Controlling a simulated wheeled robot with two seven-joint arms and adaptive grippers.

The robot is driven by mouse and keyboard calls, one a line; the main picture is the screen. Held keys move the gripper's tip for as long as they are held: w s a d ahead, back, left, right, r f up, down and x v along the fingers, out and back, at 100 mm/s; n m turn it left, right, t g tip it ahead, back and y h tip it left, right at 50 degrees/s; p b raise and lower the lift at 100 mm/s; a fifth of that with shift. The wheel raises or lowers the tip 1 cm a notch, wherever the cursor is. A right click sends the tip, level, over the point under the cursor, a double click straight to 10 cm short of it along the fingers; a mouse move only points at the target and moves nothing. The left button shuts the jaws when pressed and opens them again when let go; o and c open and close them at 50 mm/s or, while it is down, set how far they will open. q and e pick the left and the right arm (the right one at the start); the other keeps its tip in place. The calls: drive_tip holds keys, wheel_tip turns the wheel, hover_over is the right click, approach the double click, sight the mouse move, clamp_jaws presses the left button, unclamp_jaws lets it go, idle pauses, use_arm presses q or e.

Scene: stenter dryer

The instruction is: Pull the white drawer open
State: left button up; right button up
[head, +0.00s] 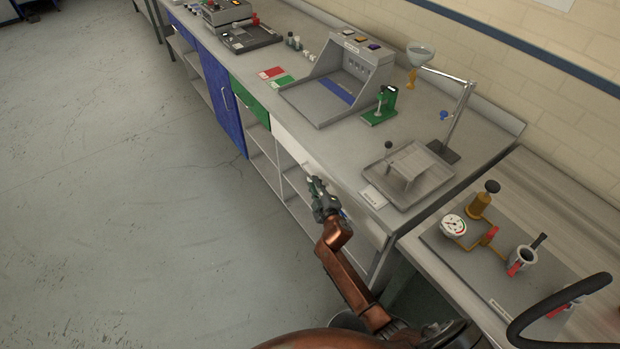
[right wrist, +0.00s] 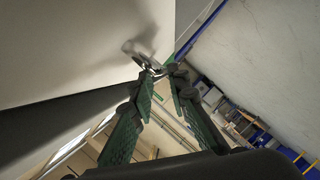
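The white drawer (head: 290,145) is in the front of the grey workbench, right of the green drawer, and its front looks flush with the bench. In the right wrist view its pale front (right wrist: 70,45) fills the upper left. A shiny metal handle (right wrist: 136,50) stands out from it. My right gripper (head: 316,186) is at the drawer front. In the right wrist view its green fingers (right wrist: 162,72) come close together around the end of the handle. The fingertips partly hide the handle there. My left gripper is not in view.
A green drawer (head: 250,101) and a blue cabinet door (head: 222,98) lie to the left. Open shelves (head: 265,165) are below. A grey tray fixture (head: 408,178) stands on the bench above the drawer. The floor (head: 130,200) in front is clear.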

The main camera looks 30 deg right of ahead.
drive_tip(key=shift+b+x, duration=0.45)
drive_tip(key=shift+x, duration=1.65)
drive_tip(key=shift+d, duration=0.1)
drive_tip(key=shift+c, duration=0.3)
clamp_jaws()
